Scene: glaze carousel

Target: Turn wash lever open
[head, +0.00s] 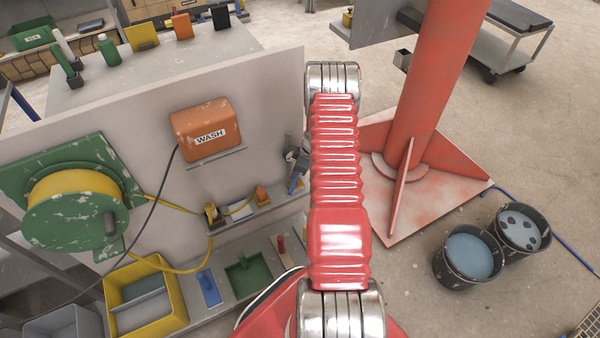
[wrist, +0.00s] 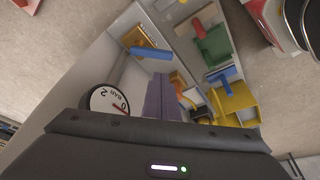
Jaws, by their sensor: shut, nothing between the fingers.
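The blue wash lever (wrist: 150,53) sits on a brass-coloured valve body (wrist: 136,37) in the wrist view. Part of the lever also shows in the head view (head: 294,185), at the panel's right end beside my red arm. My gripper (wrist: 162,92) shows as grey-purple fingers, shut and empty. In the wrist picture the fingers point toward the lever and appear apart from it. In the head view my arm hides the gripper. I cannot tell how far the lever is turned.
A round bar gauge (wrist: 107,100) is close beside my fingers. The orange WASH box (head: 207,130) and green hose reel (head: 75,207) are on the panel. A shelf below holds a yellow bin (head: 146,296) and tools. Buckets (head: 468,257) stand right of the red column (head: 425,90).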

